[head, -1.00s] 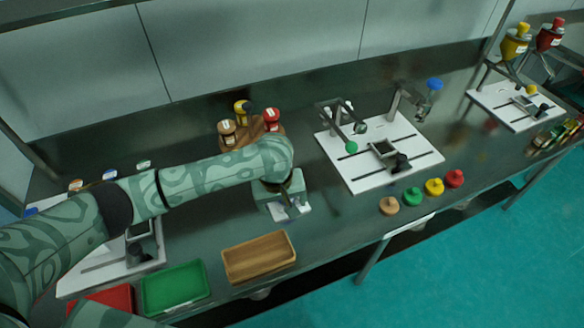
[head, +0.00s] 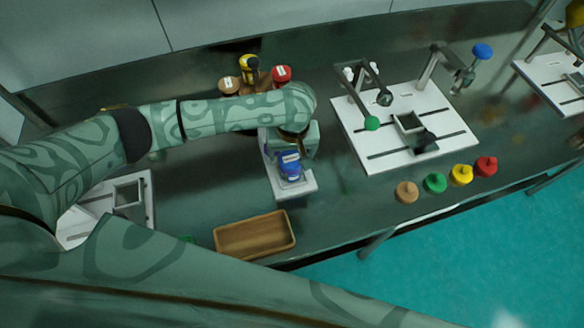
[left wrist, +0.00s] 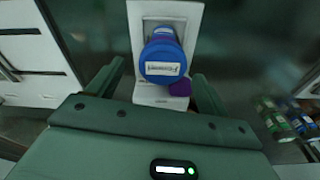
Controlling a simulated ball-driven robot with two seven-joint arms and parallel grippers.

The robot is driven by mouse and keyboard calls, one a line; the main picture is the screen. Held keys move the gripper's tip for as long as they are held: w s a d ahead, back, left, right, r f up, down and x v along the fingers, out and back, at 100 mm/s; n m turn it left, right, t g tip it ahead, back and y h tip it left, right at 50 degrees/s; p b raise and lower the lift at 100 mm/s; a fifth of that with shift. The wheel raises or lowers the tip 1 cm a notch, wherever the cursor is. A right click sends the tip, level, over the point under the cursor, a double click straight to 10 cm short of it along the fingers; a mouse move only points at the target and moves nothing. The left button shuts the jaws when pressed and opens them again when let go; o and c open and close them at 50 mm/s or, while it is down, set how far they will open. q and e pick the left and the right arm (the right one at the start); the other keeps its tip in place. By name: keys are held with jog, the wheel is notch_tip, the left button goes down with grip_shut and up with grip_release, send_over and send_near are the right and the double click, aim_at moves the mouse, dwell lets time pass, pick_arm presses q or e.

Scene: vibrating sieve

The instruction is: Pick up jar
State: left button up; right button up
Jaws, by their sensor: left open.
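A jar with a blue lid and a white label (head: 290,165) stands on a small white stand (head: 297,188) at the middle of the bench. In the left wrist view the blue jar (left wrist: 164,62) shows from above, with a small purple part beside its lower right edge. My left gripper (head: 292,148) is at the jar, its hand partly hiding the stand. In the left wrist view my left gripper (left wrist: 160,78) is open, one finger on each side of the jar. I cannot tell whether the fingers touch it. My right gripper is out of view.
A wooden tray (head: 255,237) lies in front of the stand. Jars with yellow (head: 249,66) and red lids (head: 281,76) stand behind my left arm. A white board with metal arms (head: 400,125) is to the right, with several coloured knobbed pieces (head: 435,183) in front.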

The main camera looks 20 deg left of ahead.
aim_at(291, 159)
pick_arm(q)
jog(key=shift+f, duration=0.25)
jog(key=shift+s+f+b, duration=0.1)
jog(key=shift+f+b, duration=0.25)
jog(key=f+b, duration=0.1)
jog(key=f, duration=0.1)
jog(key=f+b, duration=0.2)
jog(key=shift+w+a+f, duration=0.2)
jog(key=shift+r, duration=0.15)
jog(key=c, duration=1.1)
jog(key=shift+r, duration=0.1)
